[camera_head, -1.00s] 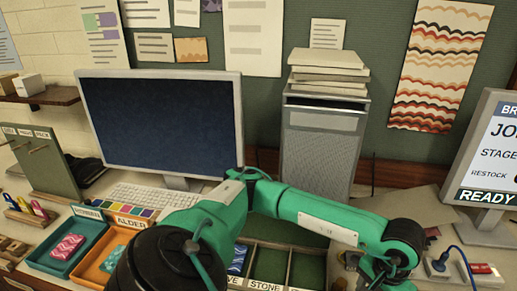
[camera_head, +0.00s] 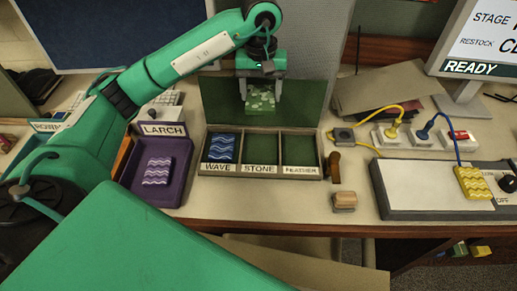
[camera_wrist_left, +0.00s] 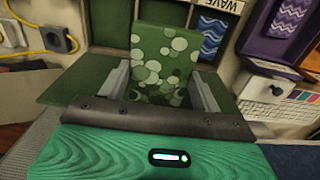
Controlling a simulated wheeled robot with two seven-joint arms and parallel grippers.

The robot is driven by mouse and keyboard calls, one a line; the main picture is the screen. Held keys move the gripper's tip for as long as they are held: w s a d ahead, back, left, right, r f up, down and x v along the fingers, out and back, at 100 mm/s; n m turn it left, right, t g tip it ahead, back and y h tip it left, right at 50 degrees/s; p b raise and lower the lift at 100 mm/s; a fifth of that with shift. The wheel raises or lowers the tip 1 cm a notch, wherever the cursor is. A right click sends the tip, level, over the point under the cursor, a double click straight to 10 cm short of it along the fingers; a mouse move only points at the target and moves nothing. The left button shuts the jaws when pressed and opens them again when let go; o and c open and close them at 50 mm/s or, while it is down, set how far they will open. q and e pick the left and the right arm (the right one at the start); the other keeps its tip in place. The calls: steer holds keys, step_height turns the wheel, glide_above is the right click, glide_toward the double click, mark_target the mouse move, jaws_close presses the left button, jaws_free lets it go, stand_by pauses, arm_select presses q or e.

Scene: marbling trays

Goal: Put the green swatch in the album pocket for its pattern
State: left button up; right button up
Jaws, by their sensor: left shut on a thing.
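The green swatch (camera_head: 260,101), with a pattern of pale round spots, is held by my left gripper (camera_head: 261,90). In the left wrist view the swatch (camera_wrist_left: 165,55) stands between the two fingers. The album (camera_head: 262,131) lies open on the desk, its green back panel raised behind three pockets. The labels read WAVE, STONE and one that looks like FEATHER. The wave pocket holds a blue wavy swatch (camera_head: 222,148). The stone pocket (camera_head: 260,149) and the right pocket (camera_head: 298,150) look empty. The green swatch is in front of the back panel, above the stone pocket. My right gripper is out of view.
A purple LARCH tray (camera_head: 176,184) with a wavy purple swatch stands left of the album. A wooden-topped block (camera_head: 344,200), cables and sockets lie to its right. A pale board (camera_head: 425,186) with a yellow swatch (camera_head: 472,183) is at far right.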

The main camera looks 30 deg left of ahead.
arm_select(q)
steer(key=p, duration=0.3)
glide_above(261, 149)
step_height(261, 149, down, 15)
steer(key=shift+s+f, duration=0.1)
steer(key=shift+f, duration=0.45)
step_height(261, 149, down, 2)
steer(key=shift+f+p, duration=0.15)
steer(key=shift+p, duration=0.4)
steer(key=shift+f, duration=0.4)
steer(key=shift+f, duration=0.1)
steer(key=shift+f, duration=0.15)
steer(key=o, duration=0.7)
